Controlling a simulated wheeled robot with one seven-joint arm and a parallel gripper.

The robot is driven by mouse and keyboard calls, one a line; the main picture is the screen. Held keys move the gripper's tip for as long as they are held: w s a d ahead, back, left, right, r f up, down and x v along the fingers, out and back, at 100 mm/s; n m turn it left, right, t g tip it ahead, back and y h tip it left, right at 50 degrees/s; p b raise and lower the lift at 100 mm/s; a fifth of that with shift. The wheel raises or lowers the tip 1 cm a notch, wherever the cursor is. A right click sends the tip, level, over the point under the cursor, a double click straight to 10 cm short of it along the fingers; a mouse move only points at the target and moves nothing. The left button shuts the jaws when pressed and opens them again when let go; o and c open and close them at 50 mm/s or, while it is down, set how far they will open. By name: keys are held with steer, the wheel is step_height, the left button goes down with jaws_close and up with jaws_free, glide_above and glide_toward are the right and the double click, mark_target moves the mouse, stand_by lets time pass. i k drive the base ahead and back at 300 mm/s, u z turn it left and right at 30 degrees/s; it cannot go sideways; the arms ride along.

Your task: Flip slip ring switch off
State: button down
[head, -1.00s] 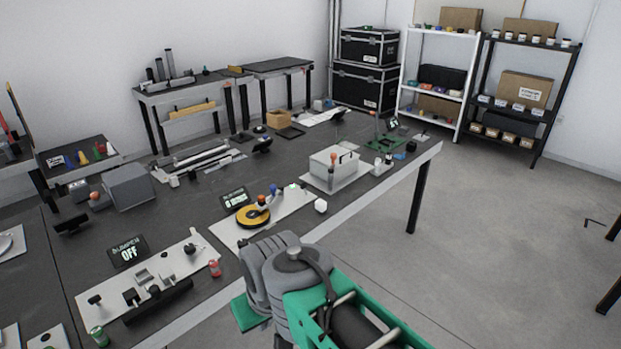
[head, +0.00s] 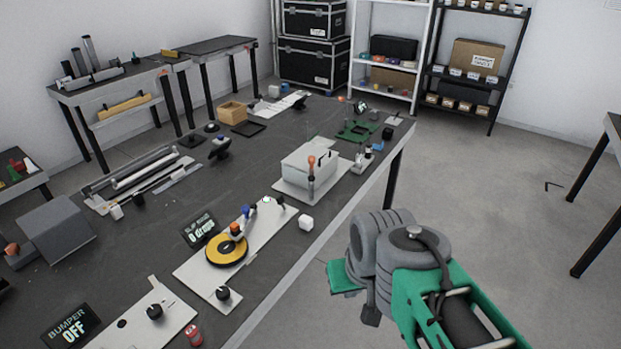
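The slip ring station is a white plate (head: 195,279) near the front edge of the bench. It carries a yellow disc (head: 222,255) with an orange-topped post (head: 235,231) and a blue-topped part. A black display (head: 200,229) behind it seems to read "SLIP RING 0 drops". A black knob (head: 223,294) sits at the plate's near end, and a small dark part (head: 280,202) stands at its far end. I cannot tell which of these is the switch or its position. My grey and green arm is at right, beyond the bench edge. My gripper's fingers do not show.
A bumper panel (head: 136,328) with a display (head: 72,325) reading "BUMPER OFF" stands at lower left. A red can (head: 194,335) and a white cube (head: 306,223) are near the front edge. A white box (head: 309,164) stands farther back. Open floor lies at right.

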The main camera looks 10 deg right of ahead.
mark_target(281, 200)
steer(key=i, duration=0.9)
steer(key=u, duration=0.35)
